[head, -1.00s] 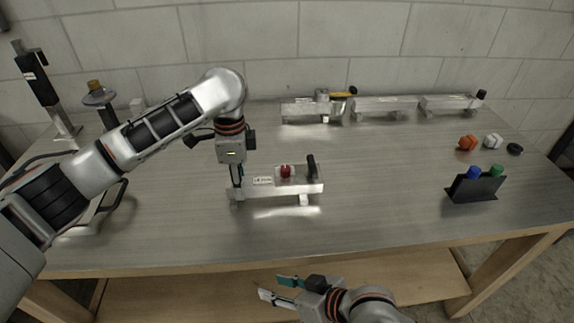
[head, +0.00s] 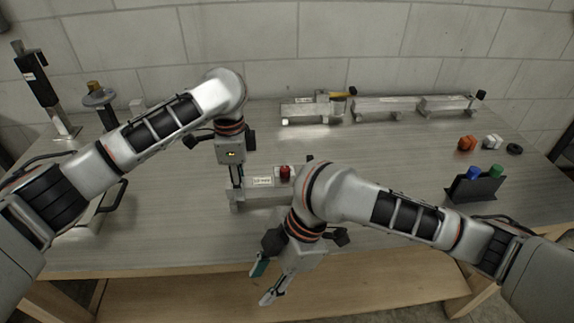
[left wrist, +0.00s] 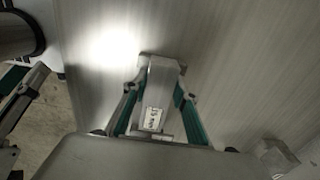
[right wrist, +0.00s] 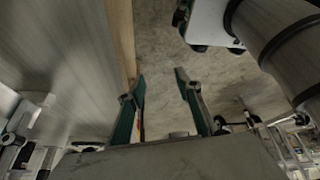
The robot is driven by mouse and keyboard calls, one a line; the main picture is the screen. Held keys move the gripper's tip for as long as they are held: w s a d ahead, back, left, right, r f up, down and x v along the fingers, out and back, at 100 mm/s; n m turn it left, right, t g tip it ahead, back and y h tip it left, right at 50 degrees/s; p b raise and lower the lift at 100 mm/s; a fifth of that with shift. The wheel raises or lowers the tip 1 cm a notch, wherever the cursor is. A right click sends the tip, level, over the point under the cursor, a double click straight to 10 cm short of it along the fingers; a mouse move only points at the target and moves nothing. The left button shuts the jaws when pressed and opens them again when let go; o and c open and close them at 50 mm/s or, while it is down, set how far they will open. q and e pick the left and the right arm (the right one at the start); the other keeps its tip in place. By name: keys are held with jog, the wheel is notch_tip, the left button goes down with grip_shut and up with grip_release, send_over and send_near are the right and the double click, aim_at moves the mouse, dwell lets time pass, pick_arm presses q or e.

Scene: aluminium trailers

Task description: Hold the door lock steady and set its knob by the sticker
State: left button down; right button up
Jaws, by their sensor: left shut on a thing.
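The door lock (head: 250,193) is a silver bar on short feet on the metal table, with a printed white sticker (head: 262,181) and a red knob (head: 285,172). Its right part, with the black lever, is mostly hidden behind my right arm. My left gripper (head: 237,186) is shut on the lock's left end. The left wrist view shows its teal fingers on both sides of the bar (left wrist: 161,72), with the sticker (left wrist: 153,119) between them; the print is too small to read. My right gripper (head: 264,282) is open and empty, in front of the table edge; its fingers (right wrist: 161,80) show apart over the floor.
Several similar silver fixtures (head: 385,104) stand along the back of the table. An orange knob (head: 467,143), a white one (head: 492,141) and a black ring (head: 514,149) lie at right, behind a dark holder (head: 475,189) with blue and green pieces.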

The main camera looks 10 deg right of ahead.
jog(key=w+d+r+h, duration=0.1)
jog(key=w+d+r, duration=0.2)
jog(key=w, duration=0.2)
jog(key=m+t, duration=0.4)
jog(key=m, duration=0.8)
send_near(285, 168)
jog(key=shift+h, duration=0.3)
jog(key=x, duration=0.8)
jog(key=shift+a+f, duration=0.25)
grip_shut()
